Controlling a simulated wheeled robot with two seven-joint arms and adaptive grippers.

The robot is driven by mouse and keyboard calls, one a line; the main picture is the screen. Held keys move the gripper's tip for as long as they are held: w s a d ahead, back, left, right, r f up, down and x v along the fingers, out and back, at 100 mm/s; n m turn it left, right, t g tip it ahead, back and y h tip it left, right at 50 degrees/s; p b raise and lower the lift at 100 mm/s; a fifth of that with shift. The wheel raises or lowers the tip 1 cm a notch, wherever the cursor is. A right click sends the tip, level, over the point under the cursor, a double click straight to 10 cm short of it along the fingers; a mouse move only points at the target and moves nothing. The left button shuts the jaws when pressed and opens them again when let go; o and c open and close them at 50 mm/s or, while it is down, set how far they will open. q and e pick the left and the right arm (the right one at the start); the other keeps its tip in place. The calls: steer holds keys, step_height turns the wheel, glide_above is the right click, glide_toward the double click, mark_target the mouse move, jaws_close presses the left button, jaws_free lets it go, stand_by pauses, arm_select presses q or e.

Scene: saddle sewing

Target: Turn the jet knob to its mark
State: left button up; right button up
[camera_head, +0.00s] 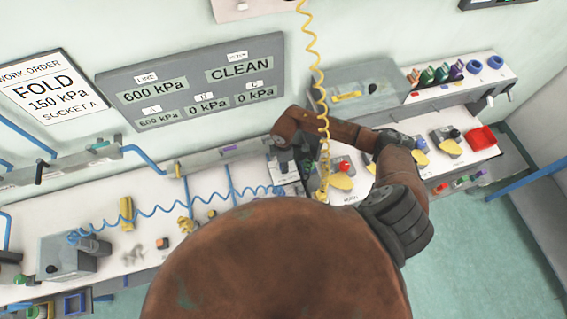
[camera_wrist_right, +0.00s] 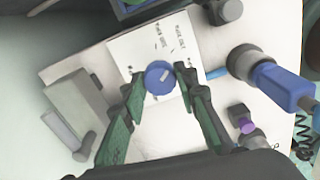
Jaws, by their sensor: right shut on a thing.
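The jet knob, a round blue knob (camera_wrist_right: 160,77) with a white pointer line, sits on a white panel (camera_wrist_right: 150,45) with small printed text and marks in the right wrist view. Its pointer slants up and to the right; I cannot tell which printed mark it meets. My right gripper (camera_wrist_right: 159,82) is shut on the knob, one dark green finger on each side. In the head view the right gripper (camera_head: 303,165) is small, below the bent forearm, and the knob cannot be made out there. My left gripper is not in view.
A blue-and-grey fitting (camera_wrist_right: 265,75) and a purple button (camera_wrist_right: 243,122) stand right of the knob. A grey block (camera_wrist_right: 75,105) stands left. In the head view a coiled yellow hose (camera_head: 316,70) hangs beside my right forearm. A grey display board (camera_head: 195,82) reads CLEAN.

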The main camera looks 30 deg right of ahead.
steer(key=shift+w+d+r+m+p, duration=0.15)
steer(key=shift+m+p, duration=0.15)
steer(key=shift+m, duration=0.5)
steer(key=o, duration=1.2)
steer(key=shift+c, duration=0.2)
step_height(320, 180, up, 12)
steer(key=shift+f, duration=0.2)
